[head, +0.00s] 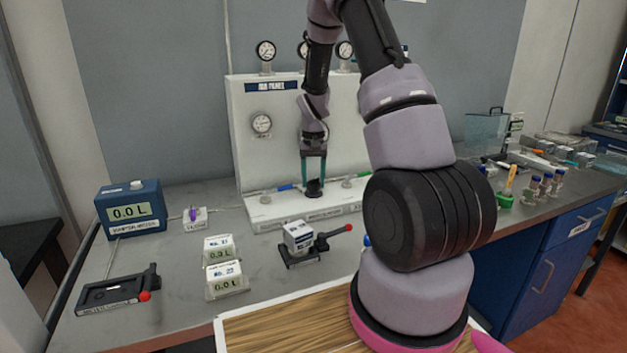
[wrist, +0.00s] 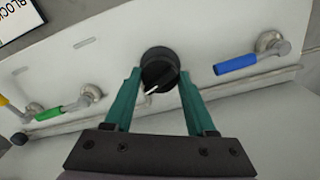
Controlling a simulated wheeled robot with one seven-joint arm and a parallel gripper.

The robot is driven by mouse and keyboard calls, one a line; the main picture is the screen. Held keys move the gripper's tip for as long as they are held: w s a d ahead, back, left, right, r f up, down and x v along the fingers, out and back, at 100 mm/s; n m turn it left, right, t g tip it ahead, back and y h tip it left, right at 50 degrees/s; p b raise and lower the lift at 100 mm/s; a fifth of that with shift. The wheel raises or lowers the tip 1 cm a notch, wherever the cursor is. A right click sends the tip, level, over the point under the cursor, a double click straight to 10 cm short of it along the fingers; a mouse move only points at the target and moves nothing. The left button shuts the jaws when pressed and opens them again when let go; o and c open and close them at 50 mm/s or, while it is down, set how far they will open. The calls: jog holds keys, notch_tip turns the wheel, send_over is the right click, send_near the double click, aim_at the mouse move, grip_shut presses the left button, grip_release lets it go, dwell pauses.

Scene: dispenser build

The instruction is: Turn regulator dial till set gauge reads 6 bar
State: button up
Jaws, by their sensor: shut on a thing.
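The regulator dial (wrist: 160,68) is a round black knob with a white pointer line, slanted in the wrist view. The teal fingers of my gripper (wrist: 160,76) are shut on it from both sides. In the head view my gripper (head: 314,181) points down at the dial (head: 314,190) low on the white panel (head: 285,150). A round gauge (head: 262,123) is on the panel's face at left, and several more gauges (head: 265,50) stand along its top. Their needles and labels are too small to read, so I cannot tell which is the set gauge.
A blue lever (wrist: 235,64) and a green lever (wrist: 48,113) flank the dial. On the bench stand a blue display box (head: 130,210), small display blocks (head: 224,279) and a clamp fixture with a red-tipped handle (head: 300,240). My arm hides part of the panel's right side.

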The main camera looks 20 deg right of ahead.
aim_at(314, 179)
jog(key=o, duration=1.4)
jog(key=shift+c, duration=0.2)
notch_tip(314, 179, up, 9)
jog(key=shift+r, duration=0.9)
